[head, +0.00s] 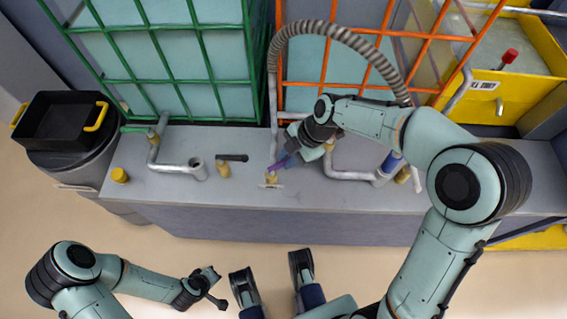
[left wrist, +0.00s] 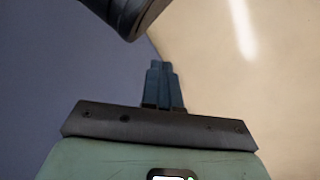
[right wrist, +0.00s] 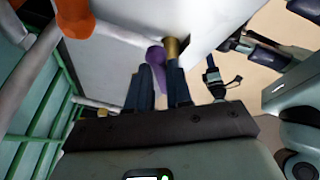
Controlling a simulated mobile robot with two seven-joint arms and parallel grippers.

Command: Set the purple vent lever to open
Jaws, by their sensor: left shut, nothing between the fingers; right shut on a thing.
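The purple vent lever (head: 277,166) sits on a small brass valve fitting (head: 271,180) near the front edge of the grey bench. My right gripper (head: 286,159) reaches down to it and is shut on it. In the right wrist view the purple lever (right wrist: 155,62) shows between my right fingertips (right wrist: 157,82), with a brass post (right wrist: 173,48) beside it. The far side of the lever is hidden by the fingers. My left gripper (head: 212,287) is in front of the bench, over the floor, away from the lever. Its fingers (left wrist: 163,78) are together and empty.
The grey bench (head: 225,213) carries pipes, a black-handled valve (head: 232,158) and a yellow cap (head: 120,175). Green (head: 123,83) and orange (head: 325,60) cages stand behind, with a ribbed hose (head: 340,34) arching above. A black tray (head: 55,120) is left. The floor in front is clear.

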